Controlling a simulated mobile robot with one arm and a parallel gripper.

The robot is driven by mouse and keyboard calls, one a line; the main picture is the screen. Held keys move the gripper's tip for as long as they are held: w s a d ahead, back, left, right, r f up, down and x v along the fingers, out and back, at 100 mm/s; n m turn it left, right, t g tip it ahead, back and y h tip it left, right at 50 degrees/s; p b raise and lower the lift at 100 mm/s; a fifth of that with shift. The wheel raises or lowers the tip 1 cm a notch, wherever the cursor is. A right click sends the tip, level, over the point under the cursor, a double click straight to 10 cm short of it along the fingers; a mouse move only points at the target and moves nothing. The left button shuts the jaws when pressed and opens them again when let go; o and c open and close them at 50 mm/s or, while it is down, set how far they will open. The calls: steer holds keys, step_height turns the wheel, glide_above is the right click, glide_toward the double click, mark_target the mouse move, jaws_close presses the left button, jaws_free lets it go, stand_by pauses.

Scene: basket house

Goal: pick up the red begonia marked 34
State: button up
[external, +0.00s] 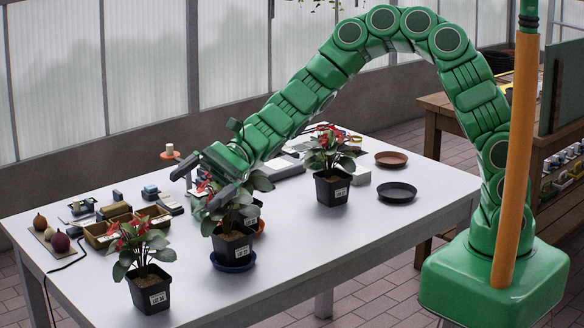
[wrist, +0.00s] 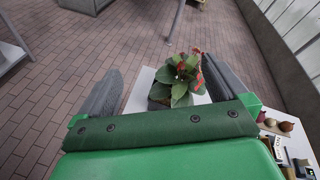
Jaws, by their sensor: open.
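Several red begonias in dark pots with white labels stand on the white table: one at front left (external: 145,285), one in the middle on a blue saucer (external: 233,247), one partly hidden behind it, and one farther right (external: 332,188). The label numbers are too small to read surely, so I cannot tell which is 34. My gripper (external: 205,182) is open and empty, above and at the leaves of the middle begonias. In the wrist view a begonia (wrist: 183,85) shows beyond and between the fingers of my gripper (wrist: 160,66); its pot is partly hidden.
A terracotta saucer (external: 391,159) and a black saucer (external: 397,192) lie at the right.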

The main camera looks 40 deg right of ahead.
steer(key=w+a+f+m+t, duration=0.2)
steer(key=a+f+m, duration=0.2)
steer(key=f, duration=0.4)
steer(key=m+h, duration=0.1)
steer(key=m, duration=0.2)
glide_toward(148, 283)
steer(key=a, duration=0.2)
steer(key=shift+t, duration=0.3)
steer(key=shift+x, duration=3.8)
steer(key=shift+s+r, duration=0.2)
steer(key=c, duration=0.9)
